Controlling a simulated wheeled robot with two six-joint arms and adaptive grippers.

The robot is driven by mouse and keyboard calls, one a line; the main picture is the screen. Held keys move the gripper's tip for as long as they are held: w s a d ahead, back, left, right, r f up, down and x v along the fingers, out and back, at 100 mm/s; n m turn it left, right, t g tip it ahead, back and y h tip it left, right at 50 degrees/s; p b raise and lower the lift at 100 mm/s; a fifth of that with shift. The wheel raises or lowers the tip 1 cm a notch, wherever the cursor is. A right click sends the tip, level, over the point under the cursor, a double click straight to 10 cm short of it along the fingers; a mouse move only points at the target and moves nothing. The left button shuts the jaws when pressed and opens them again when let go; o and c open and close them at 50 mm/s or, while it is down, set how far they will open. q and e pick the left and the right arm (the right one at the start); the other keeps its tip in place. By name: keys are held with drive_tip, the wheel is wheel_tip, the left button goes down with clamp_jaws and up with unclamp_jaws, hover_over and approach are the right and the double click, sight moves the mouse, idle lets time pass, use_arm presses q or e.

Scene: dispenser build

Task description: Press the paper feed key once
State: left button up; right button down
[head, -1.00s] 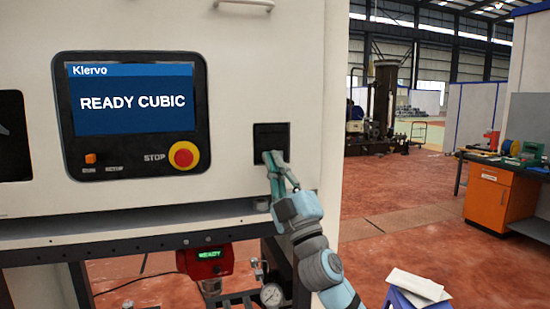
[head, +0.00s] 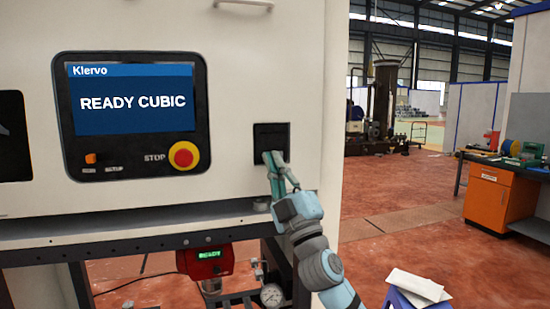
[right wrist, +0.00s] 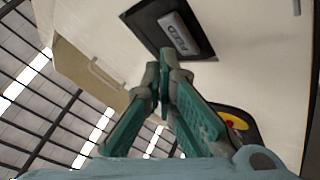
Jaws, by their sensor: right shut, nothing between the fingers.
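The paper feed key is the light grey key (right wrist: 179,34) lettered "FEED" in the right wrist view. It sits in a black recessed panel (right wrist: 147,22) on the cream machine front. In the head view the same black panel (head: 271,138) is right of the screen; the key's face is not clear there. My right gripper (head: 273,155) is shut and empty, with its fingertips at the panel's lower part. In the right wrist view its fingertips (right wrist: 165,62) are just below the key; I cannot tell whether they touch the panel. My left gripper is not in view.
A screen (head: 132,103) reads "READY CUBIC". Below it are a red and yellow STOP button (head: 184,156) and a small orange switch (head: 91,158). A red box (head: 206,262) with a green display and a gauge (head: 271,295) sit under the ledge.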

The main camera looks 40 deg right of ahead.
drive_tip(key=shift+w+d, duration=0.1)
drive_tip(key=shift+w, duration=0.35)
drive_tip(key=shift+w+d, duration=0.15)
drive_tip(key=shift+w, duration=0.2)
idle(0.8)
drive_tip(key=shift+s+a, duration=0.25)
drive_tip(key=shift+s, duration=0.5)
drive_tip(key=shift+s+a+b, duration=0.15)
drive_tip(key=shift+s+a, duration=0.15)
drive_tip(key=shift+s, duration=0.5)
drive_tip(key=shift+s+a+b, duration=0.2)
drive_tip(key=shift+s+a, duration=0.05)
drive_tip(key=shift+s, duration=0.55)
drive_tip(key=shift+s+a+b, duration=0.15)
drive_tip(key=shift+s+a, duration=0.15)
drive_tip(key=shift+s, duration=0.5)
